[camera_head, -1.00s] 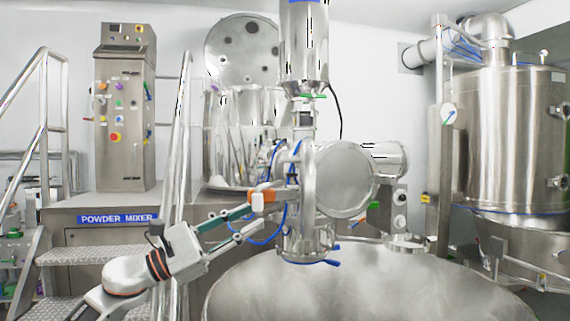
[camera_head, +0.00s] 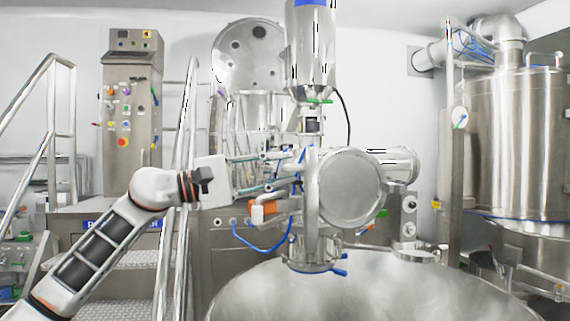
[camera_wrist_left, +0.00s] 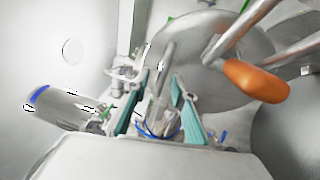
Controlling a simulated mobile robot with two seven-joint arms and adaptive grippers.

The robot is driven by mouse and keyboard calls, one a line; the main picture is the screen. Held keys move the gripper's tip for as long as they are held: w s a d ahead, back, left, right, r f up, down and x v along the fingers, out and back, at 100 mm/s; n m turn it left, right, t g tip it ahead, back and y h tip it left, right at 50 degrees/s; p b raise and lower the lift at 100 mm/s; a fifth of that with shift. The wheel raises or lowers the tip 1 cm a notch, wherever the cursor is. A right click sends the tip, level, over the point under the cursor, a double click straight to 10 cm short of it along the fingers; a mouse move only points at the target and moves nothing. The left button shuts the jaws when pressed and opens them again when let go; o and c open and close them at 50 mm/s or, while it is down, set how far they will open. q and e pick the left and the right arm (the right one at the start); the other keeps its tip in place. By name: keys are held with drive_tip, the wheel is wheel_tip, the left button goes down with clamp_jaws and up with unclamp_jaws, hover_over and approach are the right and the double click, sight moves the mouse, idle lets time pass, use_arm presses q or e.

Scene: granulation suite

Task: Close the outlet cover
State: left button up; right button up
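A round steel disc (camera_head: 350,187), which looks like the outlet cover, faces me beside a narrow upright steel ring (camera_head: 311,190) at the centre of the head view. I cannot tell how far it stands from its seat. An orange handle (camera_head: 264,208) lies left of the ring. It looks like the orange grip (camera_wrist_left: 256,82) at the right in the left wrist view. My right gripper is not in view.
A large steel dome (camera_head: 370,288) fills the lower front. A vertical steel hopper (camera_head: 311,60) stands above the outlet. Stair railings (camera_head: 185,150) and a control cabinet (camera_head: 132,115) are on the left. A steel tank (camera_head: 515,150) is at the right. Blue hoses hang below the handle.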

use_arm(q)
drive_tip(key=shift+w+d+r, duration=0.1)
drive_tip(key=shift+w+d, duration=0.15)
drive_tip(key=shift+d, duration=0.4)
clamp_jaws()
